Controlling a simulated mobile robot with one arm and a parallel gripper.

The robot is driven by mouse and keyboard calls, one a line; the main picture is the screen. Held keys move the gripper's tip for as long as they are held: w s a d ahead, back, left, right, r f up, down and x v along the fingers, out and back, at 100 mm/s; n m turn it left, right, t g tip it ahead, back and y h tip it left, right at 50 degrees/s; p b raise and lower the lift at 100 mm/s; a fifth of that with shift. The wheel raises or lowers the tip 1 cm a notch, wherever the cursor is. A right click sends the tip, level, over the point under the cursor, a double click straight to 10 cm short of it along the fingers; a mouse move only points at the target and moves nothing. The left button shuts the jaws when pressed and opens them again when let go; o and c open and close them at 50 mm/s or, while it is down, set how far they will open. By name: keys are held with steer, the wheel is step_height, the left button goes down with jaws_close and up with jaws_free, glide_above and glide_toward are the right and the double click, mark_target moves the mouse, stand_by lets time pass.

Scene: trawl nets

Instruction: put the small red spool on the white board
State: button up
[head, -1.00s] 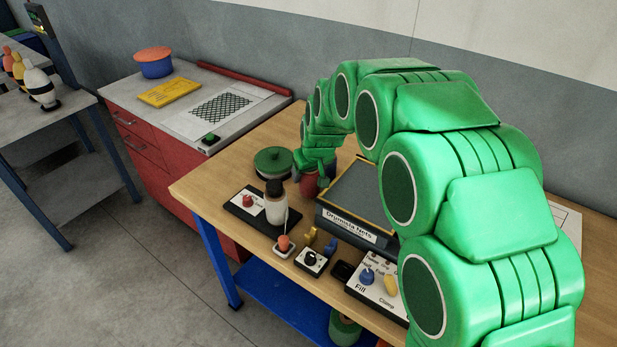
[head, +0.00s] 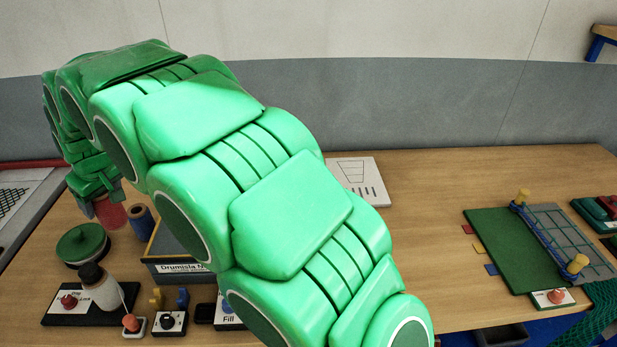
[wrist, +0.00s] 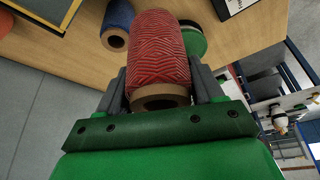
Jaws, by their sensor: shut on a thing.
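My gripper (wrist: 160,88) is shut on the red spool (wrist: 158,50), a red-and-white wound cylinder with a brown core, which sits between the two fingers in the wrist view. In the head view my gripper (head: 98,190) is at the left, with the red spool (head: 111,214) partly hidden below it, near table height. Whether the spool touches the table I cannot tell. A white board (head: 364,180) with a trapezoid drawing and short bars lies at the back middle of the wooden table, partly hidden by my arm.
A blue spool (head: 142,220) stands right of the red one; a green-flanged spool (head: 83,244) is to its left. A labelled grey tray (head: 175,262) lies behind my arm. A green mat (head: 512,250) with a blue rail is at the right. The table between board and mat is clear.

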step_height(320, 180, up, 5)
steer(key=w+d+m, duration=0.2)
steer(key=w+d, duration=0.3)
steer(key=d, duration=0.6)
steer(key=w+d+m+t+h, duration=0.1)
steer(key=w+d, duration=0.5)
steer(key=d, duration=0.5)
steer(key=w+d+m, duration=0.2)
steer(key=w+d, duration=0.3)
steer(key=d, duration=0.5)
steer(key=s+d+m+h, duration=0.15)
steer(key=d+m, duration=0.25)
steer(key=d, duration=2.6)
steer(key=t, duration=0.1)
glide_above(355, 177)
steer(key=shift+f, duration=7.4)
steer(key=shift+a+f, duration=0.1)
steer(key=shift+f, duration=1.45)
